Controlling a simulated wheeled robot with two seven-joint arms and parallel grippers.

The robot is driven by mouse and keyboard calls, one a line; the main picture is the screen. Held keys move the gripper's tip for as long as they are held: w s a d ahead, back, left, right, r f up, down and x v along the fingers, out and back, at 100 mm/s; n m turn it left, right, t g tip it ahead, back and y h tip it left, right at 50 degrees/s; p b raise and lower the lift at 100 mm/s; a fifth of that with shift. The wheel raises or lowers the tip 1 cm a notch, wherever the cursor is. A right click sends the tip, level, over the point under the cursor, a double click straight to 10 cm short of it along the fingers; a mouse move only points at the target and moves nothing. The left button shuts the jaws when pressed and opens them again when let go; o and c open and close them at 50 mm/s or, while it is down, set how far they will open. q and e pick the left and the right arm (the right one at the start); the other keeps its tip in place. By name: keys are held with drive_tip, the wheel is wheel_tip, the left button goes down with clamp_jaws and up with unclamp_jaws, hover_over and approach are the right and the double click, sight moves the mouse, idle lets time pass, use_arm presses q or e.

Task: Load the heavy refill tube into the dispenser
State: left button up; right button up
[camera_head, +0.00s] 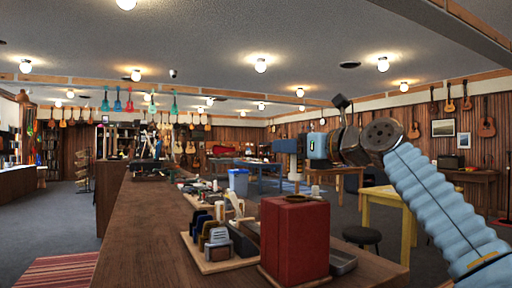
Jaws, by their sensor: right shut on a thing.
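My right arm comes in from the lower right in a light blue ribbed sleeve. My right gripper (300,147) is at its far end, pointing left above the counter. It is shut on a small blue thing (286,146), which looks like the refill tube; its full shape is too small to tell. A red block-shaped holder (295,242) with a dark round spot on top stands on the counter below the gripper, apart from it. It may be the dispenser; I cannot tell for sure. My left gripper is not in view.
The long wooden counter (150,235) has bare room at its left. A wooden tray with small upright items (216,240) stands left of the red block, and a grey dish (343,262) at its right. A blue bin (238,181) and a yellow table (385,196) are farther back.

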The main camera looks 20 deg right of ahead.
sight(303, 171)
drive_tip(key=shift+w+a, duration=0.1)
drive_tip(key=shift+a, duration=0.1)
wheel_tip(303, 171, down, 4)
drive_tip(key=shift+f, duration=0.75)
clamp_jaws()
drive_tip(key=shift+f, duration=0.35)
drive_tip(key=shift+d+f, duration=0.1)
drive_tip(key=shift+d, duration=0.2)
drive_tip(key=shift+s+d, duration=0.1)
drive_tip(key=shift+s, duration=0.1)
drive_tip(key=shift+r, duration=0.55)
